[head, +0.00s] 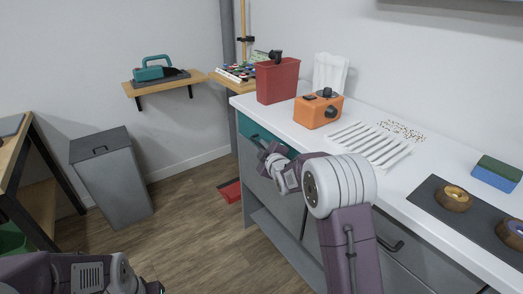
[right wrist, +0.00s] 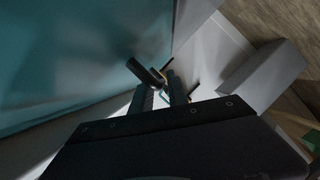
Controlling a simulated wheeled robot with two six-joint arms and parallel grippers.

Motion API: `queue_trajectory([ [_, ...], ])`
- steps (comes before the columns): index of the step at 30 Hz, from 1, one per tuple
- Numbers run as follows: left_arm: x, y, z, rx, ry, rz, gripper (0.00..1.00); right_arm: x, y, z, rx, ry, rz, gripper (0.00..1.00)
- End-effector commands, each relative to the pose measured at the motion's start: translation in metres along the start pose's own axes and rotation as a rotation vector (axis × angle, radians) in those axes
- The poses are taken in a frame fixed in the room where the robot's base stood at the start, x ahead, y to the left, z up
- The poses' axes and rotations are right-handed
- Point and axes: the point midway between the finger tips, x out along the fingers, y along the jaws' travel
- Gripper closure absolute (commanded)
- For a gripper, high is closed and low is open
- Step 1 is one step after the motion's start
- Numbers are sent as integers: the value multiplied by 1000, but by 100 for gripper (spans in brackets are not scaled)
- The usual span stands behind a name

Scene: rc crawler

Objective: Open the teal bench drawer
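The teal drawer (head: 256,133) is in the bench front, just under the white top at its far left end. My right gripper (head: 267,158) reaches its front, partly hidden by my own wrist. In the right wrist view the teal drawer front (right wrist: 70,60) fills the left side. A dark bar handle (right wrist: 143,70) lies at the tips of my right gripper (right wrist: 161,90). The two fingers stand a small gap apart; whether they press on the handle is unclear. My left arm is at the bottom left of the head view, its gripper (head: 153,287) cut by the edge.
On the white bench top (head: 300,138) stand a red bin (head: 277,82), an orange box (head: 318,112) and a white ribbed tray (head: 370,146). A red object (head: 230,190) lies on the floor beside the bench. A grey bin (head: 112,178) stands left. Floor between is clear.

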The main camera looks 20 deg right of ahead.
Motion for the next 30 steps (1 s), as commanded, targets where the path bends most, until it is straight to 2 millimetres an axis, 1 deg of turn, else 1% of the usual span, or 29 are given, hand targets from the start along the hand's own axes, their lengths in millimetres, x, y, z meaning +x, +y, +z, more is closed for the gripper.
queue_trajectory([
  [1,3,0,0,0,0,0,64,7,-2,1,0,0,-1,80],
  [4,4,0,0,0,0,0,64,14,-1,0,0,0,-1,80],
  [12,3,0,0,0,0,0,64,16,0,0,0,-1,-1,80],
  [14,3,0,0,0,0,0,64,16,0,0,0,-1,-1,97],
  [15,3,0,0,0,0,0,64,16,0,0,0,-1,-1,100],
  [30,3,0,0,0,0,0,64,15,0,0,0,-1,-2,100],
])
